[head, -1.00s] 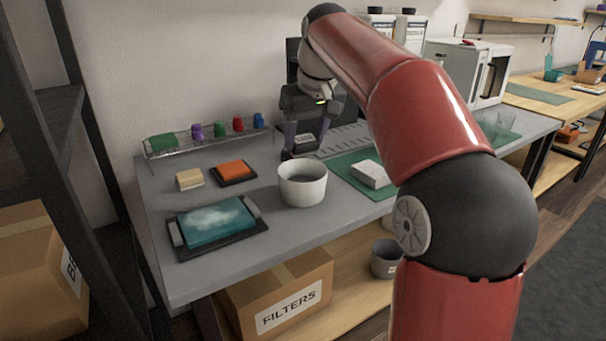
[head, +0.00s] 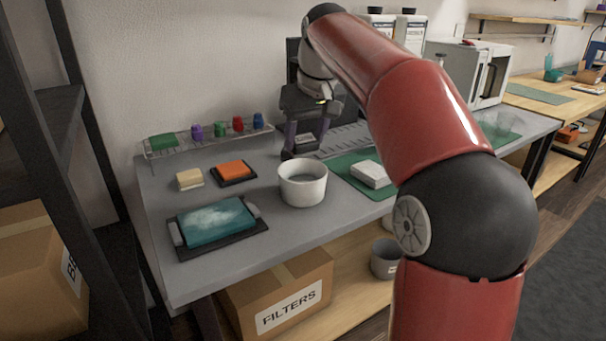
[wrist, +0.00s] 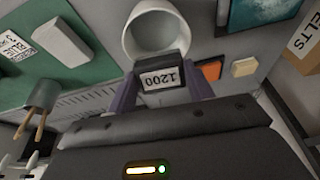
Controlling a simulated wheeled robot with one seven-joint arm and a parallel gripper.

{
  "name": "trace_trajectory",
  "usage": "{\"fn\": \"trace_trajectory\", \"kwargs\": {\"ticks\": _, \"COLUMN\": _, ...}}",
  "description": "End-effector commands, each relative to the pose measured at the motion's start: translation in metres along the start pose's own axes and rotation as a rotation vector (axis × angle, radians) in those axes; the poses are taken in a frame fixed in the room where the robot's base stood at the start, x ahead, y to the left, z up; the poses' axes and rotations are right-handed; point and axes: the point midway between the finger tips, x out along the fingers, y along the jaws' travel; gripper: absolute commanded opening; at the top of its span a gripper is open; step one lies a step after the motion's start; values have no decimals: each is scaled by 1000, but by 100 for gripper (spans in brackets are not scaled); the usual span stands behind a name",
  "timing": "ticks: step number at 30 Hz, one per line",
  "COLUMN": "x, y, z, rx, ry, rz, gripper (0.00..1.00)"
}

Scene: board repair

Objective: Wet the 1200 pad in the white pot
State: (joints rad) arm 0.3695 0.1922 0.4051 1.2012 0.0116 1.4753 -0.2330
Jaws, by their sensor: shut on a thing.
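The dark 1200 pad (wrist: 160,76) is held between the two fingers of my gripper (wrist: 161,92), its white label facing the wrist camera. In the head view my gripper (head: 305,146) is just behind the white pot (head: 303,186), with the pad (head: 305,141) between its fingers. The pot also shows in the wrist view (wrist: 136,40), right beyond the pad, its opening partly covered by it. The pad appears outside the pot, near its rim; I cannot tell whether they touch.
A teal stone in a dark tray (head: 178,233), an orange block (head: 233,169) and a cream block (head: 190,179) lie left of the pot. A rack (head: 181,145) with coloured pieces stands behind. A white block (head: 372,174) sits on a green mat (head: 345,164) to the right.

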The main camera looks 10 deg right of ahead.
Motion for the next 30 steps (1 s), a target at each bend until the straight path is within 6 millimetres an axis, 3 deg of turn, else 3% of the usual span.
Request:
{"fn": "trace_trajectory", "kwargs": {"ticks": 8, "x": -4, "y": 0, "z": -2, "rx": -1, "ry": 1, "rz": 0, "gripper": 34}}
{"fn": "trace_trajectory", "kwargs": {"ticks": 19, "x": -36, "y": -1, "z": -12, "rx": 0, "ry": 2, "rz": 0, "gripper": 34}}
{"fn": "trace_trajectory", "kwargs": {"ticks": 30, "x": -38, "y": -1, "z": -12, "rx": 1, "ry": 0, "rz": 0, "gripper": 34}}
